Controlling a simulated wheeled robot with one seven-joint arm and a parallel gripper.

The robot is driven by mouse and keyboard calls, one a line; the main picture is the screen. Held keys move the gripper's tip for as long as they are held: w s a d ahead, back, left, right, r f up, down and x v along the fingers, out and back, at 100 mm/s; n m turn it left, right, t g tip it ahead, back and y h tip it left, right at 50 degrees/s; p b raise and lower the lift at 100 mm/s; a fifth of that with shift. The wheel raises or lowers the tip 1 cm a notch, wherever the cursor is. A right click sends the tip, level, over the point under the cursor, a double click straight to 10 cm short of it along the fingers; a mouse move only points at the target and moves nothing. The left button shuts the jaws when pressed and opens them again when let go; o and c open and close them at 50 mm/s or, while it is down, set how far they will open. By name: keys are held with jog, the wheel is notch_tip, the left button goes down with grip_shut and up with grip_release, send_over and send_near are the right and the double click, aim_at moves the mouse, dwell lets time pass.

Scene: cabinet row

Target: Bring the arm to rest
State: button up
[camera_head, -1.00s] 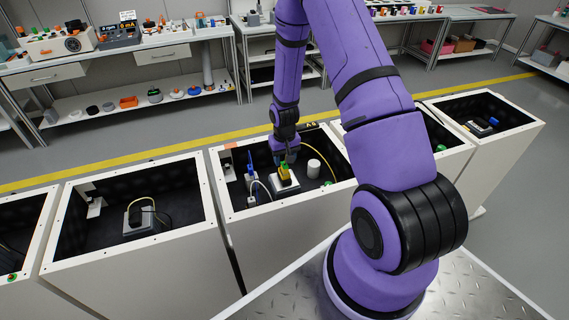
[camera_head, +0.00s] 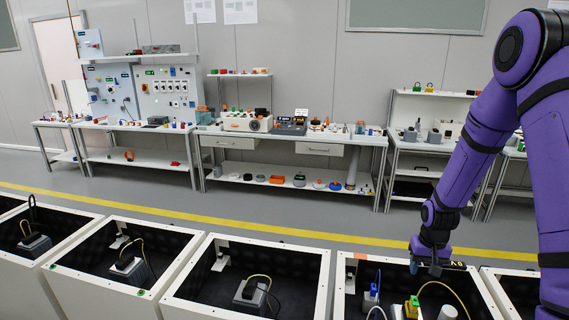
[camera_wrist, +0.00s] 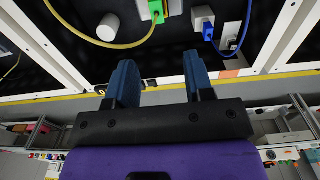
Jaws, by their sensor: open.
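My gripper (camera_head: 427,268) is at the end of my purple arm, over the far edge of an open cabinet (camera_head: 340,300) at the lower right of the head view. In the wrist view my gripper (camera_wrist: 163,75) has its two blue fingers apart with nothing between them. Beyond the fingers, a green and yellow plug (camera_wrist: 157,10) with a yellow cable sits inside the cabinet, apart from the fingers. The same plug shows in the head view (camera_head: 412,303), below the gripper.
A blue plug (camera_wrist: 208,28) and a white cylinder (camera_wrist: 108,27) are in the same cabinet. More open cabinets (camera_head: 130,257) stand in a row to the left. A workbench (camera_head: 290,138) with tools stands behind, past clear floor and a yellow line.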

jog(key=s+a+r+t, duration=0.1)
jog(key=s+a+r, duration=0.1)
jog(key=r, duration=0.6)
jog(key=s+a+r+n+t, duration=0.1)
jog(key=s+a+r, duration=0.2)
jog(key=r, duration=0.5)
jog(key=s+a+r, duration=0.2)
jog(key=r, duration=0.6)
jog(key=s+a+r+n+t, duration=0.1)
jog(key=s+a+r, duration=0.1)
jog(key=s+r, duration=0.4)
jog(key=s+a+r+n+t, duration=0.1)
jog(key=s+r, duration=0.5)
jog(key=s, duration=0.7)
jog(key=a+t, duration=0.1)
jog(key=a, duration=0.1)
jog(key=shift+s+a+r, duration=0.2)
jog(key=shift+s+a, duration=0.05)
jog(key=shift+a, duration=0.05)
